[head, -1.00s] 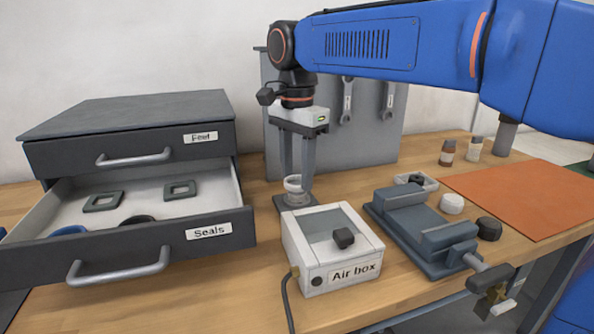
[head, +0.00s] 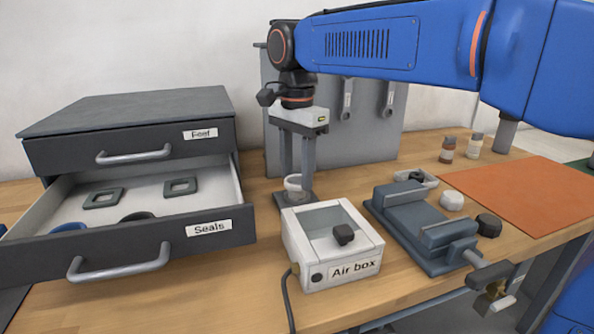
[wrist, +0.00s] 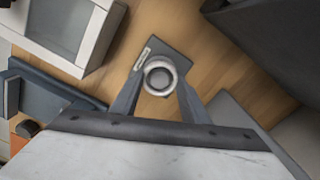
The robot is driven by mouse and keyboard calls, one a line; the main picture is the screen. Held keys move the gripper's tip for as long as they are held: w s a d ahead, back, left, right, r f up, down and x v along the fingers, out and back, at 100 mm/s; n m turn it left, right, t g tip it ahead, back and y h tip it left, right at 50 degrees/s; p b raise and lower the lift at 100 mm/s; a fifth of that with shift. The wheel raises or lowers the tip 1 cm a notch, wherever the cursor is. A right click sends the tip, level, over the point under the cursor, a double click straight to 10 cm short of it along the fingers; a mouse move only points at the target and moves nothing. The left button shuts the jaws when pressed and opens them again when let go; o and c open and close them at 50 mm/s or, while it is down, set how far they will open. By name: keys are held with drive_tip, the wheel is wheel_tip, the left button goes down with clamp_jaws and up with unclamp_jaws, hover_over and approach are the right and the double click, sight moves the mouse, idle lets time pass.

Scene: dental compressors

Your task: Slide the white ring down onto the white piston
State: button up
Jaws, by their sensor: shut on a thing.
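My gripper (head: 296,181) points straight down behind the air box, its two fingers shut on the white ring (head: 292,184). In the wrist view the ring (wrist: 160,63) is between the fingertips, over a dark square base (wrist: 178,56) with a small label. A pale round top, seemingly the white piston (wrist: 159,78), shows through the ring's opening, roughly centred. In the head view the piston (head: 299,197) is mostly hidden by the ring, a finger and the air box. I cannot tell whether the ring touches the piston or is just above it.
The air box (head: 334,245) stands close in front of the base. An open Seals drawer (head: 128,245) is to the left. A blue-grey vise (head: 422,230) is to the right. A panel with hanging wrenches (head: 365,130) stands behind. An orange mat (head: 525,195) lies at the far right.

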drive_tip(key=shift+f, duration=1.15)
idle(0.4)
drive_tip(key=o, duration=1.5)
drive_tip(key=shift+r, duration=0.15)
drive_tip(key=shift+r, duration=4.4)
